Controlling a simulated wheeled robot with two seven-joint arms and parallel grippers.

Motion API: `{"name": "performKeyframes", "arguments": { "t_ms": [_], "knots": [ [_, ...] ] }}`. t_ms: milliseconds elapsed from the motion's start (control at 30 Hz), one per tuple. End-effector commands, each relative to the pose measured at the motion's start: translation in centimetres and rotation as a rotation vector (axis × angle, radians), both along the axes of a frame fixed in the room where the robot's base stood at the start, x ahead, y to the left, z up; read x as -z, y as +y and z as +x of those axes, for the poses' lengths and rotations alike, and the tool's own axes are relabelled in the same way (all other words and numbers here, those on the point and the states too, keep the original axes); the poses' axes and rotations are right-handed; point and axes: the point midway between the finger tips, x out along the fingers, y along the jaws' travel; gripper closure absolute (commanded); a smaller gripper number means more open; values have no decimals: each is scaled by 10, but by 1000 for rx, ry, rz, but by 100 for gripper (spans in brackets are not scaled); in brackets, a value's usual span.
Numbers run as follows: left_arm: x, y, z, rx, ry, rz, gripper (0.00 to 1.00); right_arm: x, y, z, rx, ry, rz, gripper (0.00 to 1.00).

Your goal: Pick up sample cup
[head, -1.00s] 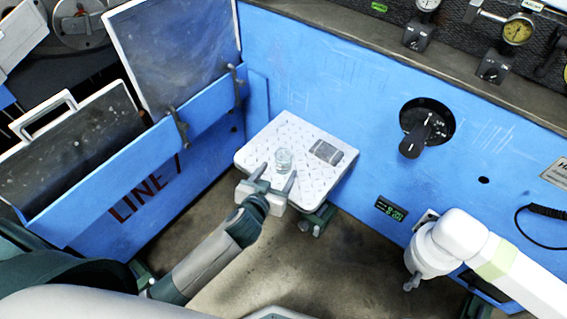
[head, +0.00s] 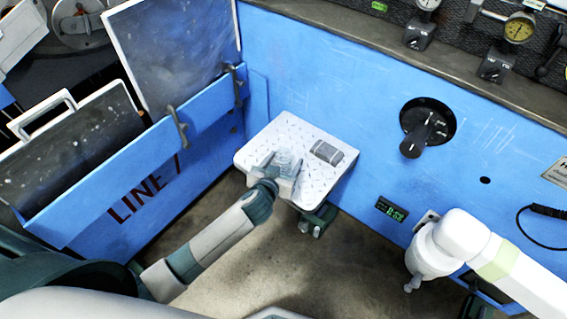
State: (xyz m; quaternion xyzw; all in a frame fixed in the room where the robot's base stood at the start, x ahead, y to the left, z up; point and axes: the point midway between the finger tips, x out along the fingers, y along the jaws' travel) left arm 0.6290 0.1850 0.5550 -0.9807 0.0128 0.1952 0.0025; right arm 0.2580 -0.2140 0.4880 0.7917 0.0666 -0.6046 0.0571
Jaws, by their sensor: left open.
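The sample cup (head: 284,157) is a small clear cup standing on the white patterned shelf (head: 262,144). My left gripper (head: 282,165) reaches over the shelf's front edge from below. Its jaws are open, with one finger on each side of the cup. Whether the fingers touch the cup cannot be told. The lower part of the cup is partly hidden by the gripper. My right arm (head: 460,235) shows at the lower right; its gripper is not clearly visible.
A small grey block (head: 327,152) lies on the shelf right of the cup. The blue machine wall (head: 330,80) stands behind, with a black rotary knob (head: 416,140). A blue side panel marked LINE 1 (head: 140,195) stands at left.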

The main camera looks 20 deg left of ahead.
Motion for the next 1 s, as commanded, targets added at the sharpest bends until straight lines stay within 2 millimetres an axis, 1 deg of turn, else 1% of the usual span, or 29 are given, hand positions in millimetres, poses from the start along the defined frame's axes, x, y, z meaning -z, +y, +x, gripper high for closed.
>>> {"name": "performKeyframes", "arguments": {
  "t_ms": [233,400,500,933,967,1000],
  "knots": [
    [16,7,24,1,-1,4,38,2,5,5,-6,-23,12,69],
    [22,5,39,-1,-1,1,38,0,9,8,-11,-42,22,69],
    [24,6,42,-1,0,0,38,-1,10,9,-12,-47,25,69],
    [23,5,42,0,0,0,38,0,7,7,-9,-43,21,69],
    [23,5,42,0,0,0,42,0,7,7,-8,-42,20,69],
    [23,5,41,0,0,0,52,0,7,7,-8,-41,20,69]
  ]
}}
